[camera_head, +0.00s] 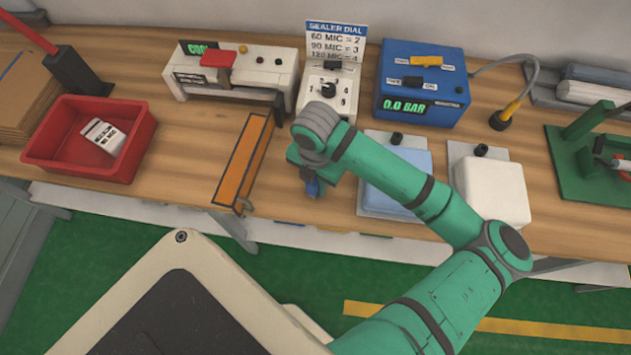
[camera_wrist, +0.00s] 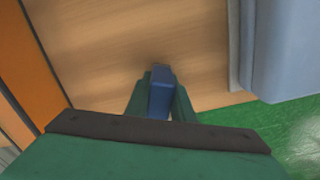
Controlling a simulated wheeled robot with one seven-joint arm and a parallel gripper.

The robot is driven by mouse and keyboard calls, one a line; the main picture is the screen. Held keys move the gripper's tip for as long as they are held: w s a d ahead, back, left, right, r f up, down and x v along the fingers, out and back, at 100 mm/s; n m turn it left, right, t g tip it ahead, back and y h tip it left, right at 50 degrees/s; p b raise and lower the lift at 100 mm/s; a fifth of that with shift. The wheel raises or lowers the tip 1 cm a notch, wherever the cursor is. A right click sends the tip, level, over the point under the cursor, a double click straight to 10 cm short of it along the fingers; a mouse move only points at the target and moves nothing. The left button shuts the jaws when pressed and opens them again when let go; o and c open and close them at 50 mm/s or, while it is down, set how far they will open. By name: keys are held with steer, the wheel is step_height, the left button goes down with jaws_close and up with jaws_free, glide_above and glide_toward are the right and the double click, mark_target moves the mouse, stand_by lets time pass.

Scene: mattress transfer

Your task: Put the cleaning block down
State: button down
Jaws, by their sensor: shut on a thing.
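The cleaning block is a small dark blue piece (camera_wrist: 159,92) between my fingers in the wrist view. My gripper (camera_wrist: 160,98) is shut on it. In the head view my gripper (camera_head: 312,180) points down over the front part of the wooden bench, and the blue block (camera_head: 313,188) shows just below it. An orange strip in a dark frame (camera_head: 243,160) lies to its left. A pale blue mattress-like pad (camera_head: 395,172) lies to its right. I cannot tell whether the block touches the bench top.
The bench (camera_head: 190,160) has bare wood around my gripper. A red bin (camera_head: 60,150) holding white packets stands at left. A sealer (camera_head: 235,72), a dial box (camera_head: 328,90) and a blue pressure unit (camera_head: 425,85) stand behind. A white pad (camera_head: 492,190) lies farther right. The front edge is close.

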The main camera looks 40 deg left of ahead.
steer(key=shift+f, duration=0.1)
steer(key=shift+s+f, duration=0.1)
steer(key=shift+f, duration=0.15)
steer(key=c, duration=1.5)
jaws_free()
steer(key=shift+s+f, duration=0.1)
steer(key=shift+f, duration=0.05)
steer(key=shift+c, duration=0.2)
steer(key=shift+d, duration=0.1)
step_height(320, 180, up, 13)
steer(key=shift+r, duration=0.1)
steer(key=shift+w, duration=0.2)
